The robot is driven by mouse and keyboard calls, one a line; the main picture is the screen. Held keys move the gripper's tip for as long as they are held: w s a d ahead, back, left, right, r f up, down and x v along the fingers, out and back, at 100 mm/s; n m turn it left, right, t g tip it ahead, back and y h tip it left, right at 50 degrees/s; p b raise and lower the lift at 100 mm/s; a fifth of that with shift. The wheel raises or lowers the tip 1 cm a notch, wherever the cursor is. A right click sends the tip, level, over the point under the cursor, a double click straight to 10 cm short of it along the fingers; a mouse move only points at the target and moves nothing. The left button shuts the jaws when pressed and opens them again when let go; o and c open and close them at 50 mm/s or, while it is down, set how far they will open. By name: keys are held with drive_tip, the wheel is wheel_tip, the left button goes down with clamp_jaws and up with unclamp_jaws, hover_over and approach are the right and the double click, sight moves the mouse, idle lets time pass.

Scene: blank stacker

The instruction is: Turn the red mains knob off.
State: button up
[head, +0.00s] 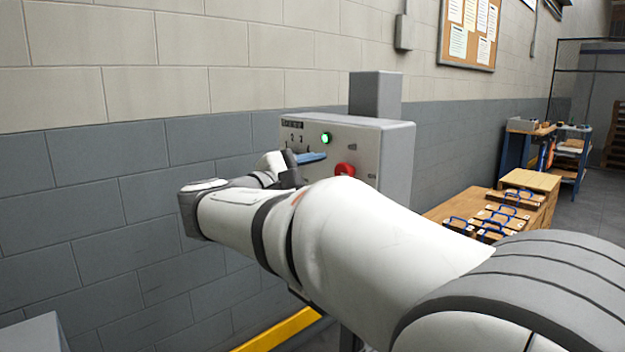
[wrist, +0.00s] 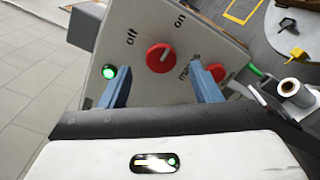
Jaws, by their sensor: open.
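The red mains knob (wrist: 160,57) is on the light panel in the wrist view, with "off" at its upper left and "on" at its upper right. A pale mark on the knob appears to point toward "on". My gripper (wrist: 161,67) is open, its two blue fingers pointing at the panel, one to each side below the knob. No contact with the knob shows. In the head view my gripper (head: 308,157) is at the control box (head: 397,150), partly hidden by my arm. A red control (head: 345,169) shows there; I cannot tell which one.
A green lamp (wrist: 109,72) is lit left of the knob. A second red control (wrist: 217,72) sits close by the right finger. In the head view, a block wall (head: 100,180) stands behind the box and a wooden bench with blue-handled items (head: 505,212) stands to the right.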

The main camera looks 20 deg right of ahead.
sight(341, 172)
drive_tip(key=shift+x, duration=2.1)
drive_tip(key=c, duration=1)
